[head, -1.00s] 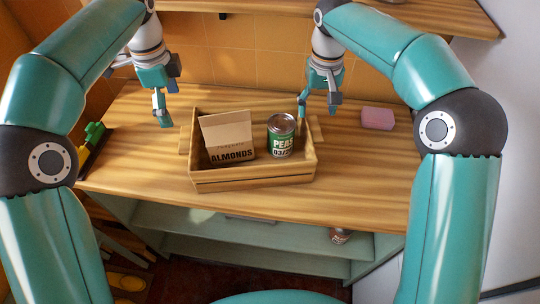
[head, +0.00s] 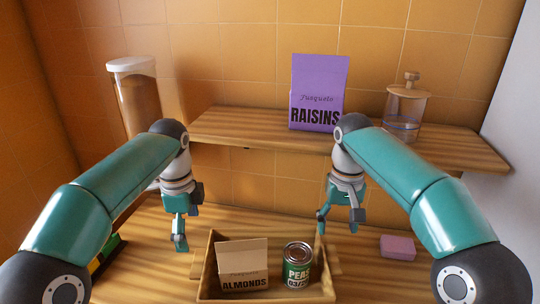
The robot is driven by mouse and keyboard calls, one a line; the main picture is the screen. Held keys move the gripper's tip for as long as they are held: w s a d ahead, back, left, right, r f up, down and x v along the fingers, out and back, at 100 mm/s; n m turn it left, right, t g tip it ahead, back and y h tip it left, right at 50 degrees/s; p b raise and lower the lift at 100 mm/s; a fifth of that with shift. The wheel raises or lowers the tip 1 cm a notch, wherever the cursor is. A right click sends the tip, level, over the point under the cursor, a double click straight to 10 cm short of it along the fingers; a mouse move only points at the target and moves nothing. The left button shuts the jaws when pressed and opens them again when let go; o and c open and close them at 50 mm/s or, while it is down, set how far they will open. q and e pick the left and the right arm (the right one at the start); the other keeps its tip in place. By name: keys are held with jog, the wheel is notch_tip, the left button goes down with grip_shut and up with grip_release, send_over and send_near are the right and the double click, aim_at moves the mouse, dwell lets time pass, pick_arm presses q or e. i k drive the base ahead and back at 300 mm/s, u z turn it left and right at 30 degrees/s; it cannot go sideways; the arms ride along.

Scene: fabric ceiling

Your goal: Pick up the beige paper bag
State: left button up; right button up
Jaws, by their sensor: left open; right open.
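The beige paper bag (head: 243,262), printed "ALMONDS", stands upright in the left part of a wooden tray (head: 208,265) on the counter. A green pea can (head: 297,266) stands beside it in the same tray. My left gripper (head: 181,244) is open and empty, left of the tray and apart from the bag. My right gripper (head: 338,226) is open at the tray's back right side, behind and to the right of the can. The bag's front face shows clearly; its back is hidden.
A wooden shelf (head: 240,128) above the counter bears a purple raisins bag (head: 317,90) and a glass jar (head: 404,112). A tall container with brown contents (head: 137,98) stands at left. A pink block (head: 398,246) lies on the counter (head: 380,280) at right.

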aim_at(243, 266)
jog(key=k, duration=1)
